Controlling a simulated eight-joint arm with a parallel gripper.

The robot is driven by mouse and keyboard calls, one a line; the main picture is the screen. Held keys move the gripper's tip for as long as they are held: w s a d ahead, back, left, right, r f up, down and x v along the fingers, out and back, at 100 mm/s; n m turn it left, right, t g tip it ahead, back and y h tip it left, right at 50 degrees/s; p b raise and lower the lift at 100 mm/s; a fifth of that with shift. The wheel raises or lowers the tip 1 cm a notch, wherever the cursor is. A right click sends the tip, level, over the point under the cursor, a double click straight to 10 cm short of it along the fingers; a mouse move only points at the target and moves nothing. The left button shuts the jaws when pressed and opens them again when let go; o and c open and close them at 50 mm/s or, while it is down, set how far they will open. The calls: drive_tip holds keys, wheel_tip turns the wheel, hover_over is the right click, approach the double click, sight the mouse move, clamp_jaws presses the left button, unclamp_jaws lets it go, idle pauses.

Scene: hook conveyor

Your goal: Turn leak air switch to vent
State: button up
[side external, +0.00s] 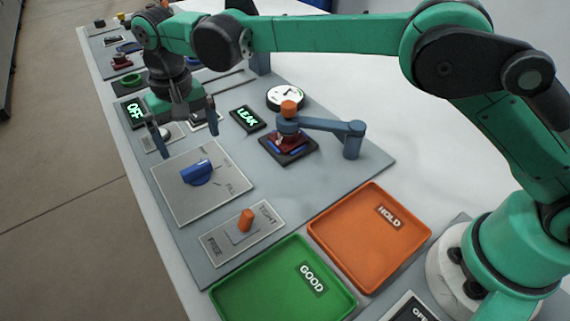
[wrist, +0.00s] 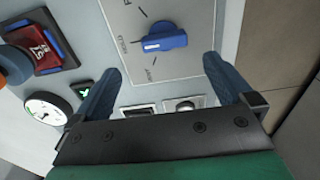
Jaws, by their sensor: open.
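The leak air switch is a blue rotary knob (side external: 197,172) on a grey square plate (side external: 195,208); the knob also shows in the wrist view (wrist: 165,37). Its white mark faces the middle one of the labels on the left in the wrist view. The lowest label looks like VENT, but the lettering is small. My gripper (side external: 189,141) is open and empty above the plate's far edge, apart from the knob. In the wrist view, my gripper's fingers (wrist: 163,66) are spread wide, with the knob just beyond the tips between them.
An orange toggle (side external: 246,219) marked FREE and TIGHT stands nearer. Right of the knob are a lit LEAK display (side external: 248,117), a round gauge (side external: 286,96) and a blue clamp arm (side external: 330,126) over a dark red block. Green GOOD (side external: 240,300) and orange HOLD (side external: 350,265) trays look empty.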

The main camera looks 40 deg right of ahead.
sight(195, 166)
drive_tip(key=shift+a+f, duration=0.35)
drive_tip(key=shift+f, duration=0.4)
wheel_tip(195, 166, down, 5)
drive_tip(key=shift+r, duration=0.1)
drive_tip(key=c, duration=1.2)
